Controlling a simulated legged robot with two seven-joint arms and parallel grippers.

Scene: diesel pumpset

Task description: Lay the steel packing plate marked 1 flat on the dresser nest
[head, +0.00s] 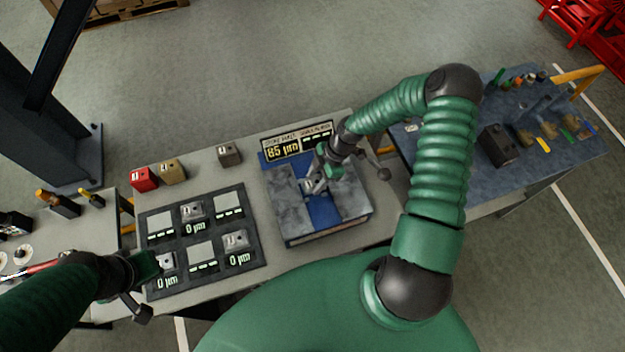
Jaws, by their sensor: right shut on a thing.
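The dresser, a block with grey slabs (346,198) on either side of a blue channel (326,213), stands at the middle of the bench. My right gripper (314,184) is over the channel, shut on a small grey metal piece. The fingers hide most of it, and I cannot read its mark or tell whether it touches the dresser.
A display reading 85 µm (282,151) stands behind the dresser. A red block (143,179), a tan block (173,171) and a grey-brown block (229,154) stand along the bench's back edge. A blue-topped table (540,155) with tools is at right.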

